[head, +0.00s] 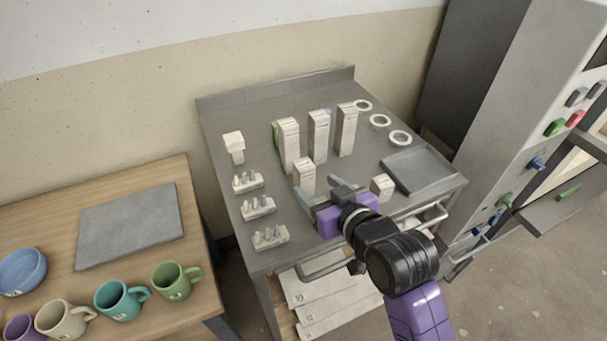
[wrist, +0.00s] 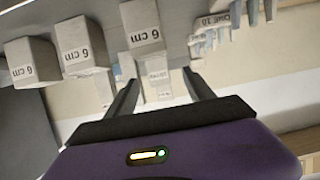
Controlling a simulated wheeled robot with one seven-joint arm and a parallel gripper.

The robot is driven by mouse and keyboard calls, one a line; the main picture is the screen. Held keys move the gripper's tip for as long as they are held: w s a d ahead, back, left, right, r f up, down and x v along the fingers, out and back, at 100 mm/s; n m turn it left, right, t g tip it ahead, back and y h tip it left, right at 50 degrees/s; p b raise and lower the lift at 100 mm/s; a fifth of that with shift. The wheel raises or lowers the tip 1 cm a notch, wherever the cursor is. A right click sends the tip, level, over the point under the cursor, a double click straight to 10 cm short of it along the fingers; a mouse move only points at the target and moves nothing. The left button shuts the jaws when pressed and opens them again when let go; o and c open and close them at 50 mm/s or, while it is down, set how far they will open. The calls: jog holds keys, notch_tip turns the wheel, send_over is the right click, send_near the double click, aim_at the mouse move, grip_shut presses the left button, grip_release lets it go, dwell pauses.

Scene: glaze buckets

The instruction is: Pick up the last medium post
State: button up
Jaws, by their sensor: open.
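In the head view a white medium-height post (head: 304,178) stands upright near the table's front middle, just beyond my gripper's left finger. I cannot tell whether this is the same post. A shorter white post (head: 382,187) stands to the right of my gripper. My gripper and arm hide some of the table front.
Three tall white posts (head: 318,138) stand behind on the grey table (head: 240,115). Cone packs (head: 257,207) line its left side. White rings (head: 380,122) and a grey tray (head: 425,172) are at right. Mugs (head: 122,299) stand on the wooden table.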

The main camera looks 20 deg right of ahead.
aim_at(308, 175)
jog(key=shift+w+r, duration=0.1)
jog(key=shift+w, duration=0.6)
jog(key=shift+p+x, duration=0.7)
jog(key=shift+x, duration=2.8)
jog(key=shift+d+r, duration=0.1)
jog(key=shift+d, duration=0.1)
grip_shut()
